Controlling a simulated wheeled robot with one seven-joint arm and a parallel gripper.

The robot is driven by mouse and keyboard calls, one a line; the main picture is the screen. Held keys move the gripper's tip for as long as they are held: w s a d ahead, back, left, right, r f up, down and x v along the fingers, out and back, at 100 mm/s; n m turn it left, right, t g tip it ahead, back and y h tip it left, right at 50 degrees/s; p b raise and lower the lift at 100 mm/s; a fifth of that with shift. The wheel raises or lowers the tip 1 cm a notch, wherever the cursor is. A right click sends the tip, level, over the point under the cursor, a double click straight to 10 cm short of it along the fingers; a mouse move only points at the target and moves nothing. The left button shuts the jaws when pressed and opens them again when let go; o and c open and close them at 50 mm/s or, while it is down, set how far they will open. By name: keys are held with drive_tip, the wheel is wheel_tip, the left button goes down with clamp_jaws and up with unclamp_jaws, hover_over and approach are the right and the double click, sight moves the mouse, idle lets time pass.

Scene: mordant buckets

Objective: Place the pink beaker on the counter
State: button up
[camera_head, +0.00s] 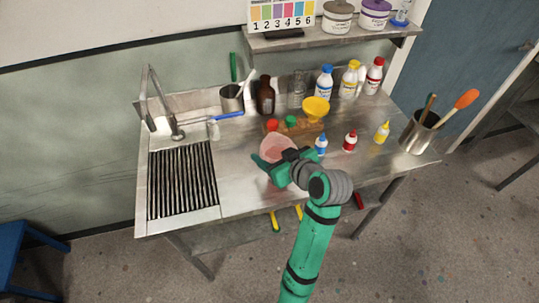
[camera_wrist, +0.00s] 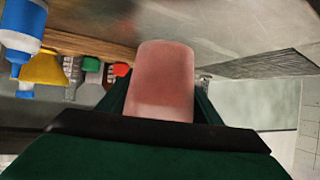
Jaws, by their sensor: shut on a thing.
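The pink beaker (camera_head: 276,147) is held in my gripper (camera_head: 268,163) over the front middle of the steel counter (camera_head: 247,190). In the wrist view the beaker (camera_wrist: 162,80) stands between the two green fingers of my gripper (camera_wrist: 160,108), which are shut on it. My arm covers part of the beaker in the head view. I cannot tell whether its base touches the counter.
A wooden rack (camera_head: 307,132) with a yellow funnel (camera_head: 316,106) and red and green caps stands behind the beaker. Small bottles, blue (camera_head: 321,144), red (camera_head: 350,142) and yellow (camera_head: 382,132), stand to the right. A black drain grate (camera_head: 182,180) lies left. Bare counter lies between grate and gripper.

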drive_tip(key=f, duration=0.1)
drive_tip(key=w+f, duration=0.1)
drive_tip(key=f, duration=0.1)
drive_tip(key=shift+f, duration=0.5)
drive_tip(key=shift+s+a, duration=0.15)
drive_tip(key=shift+f, duration=0.1)
drive_tip(key=o, duration=1.2)
drive_tip(key=shift+o, duration=0.2)
drive_tip(key=shift+s+d+r, duration=0.15)
drive_tip(key=shift+d+r, duration=0.1)
drive_tip(key=v, duration=1.1)
drive_tip(key=shift+s, duration=0.2)
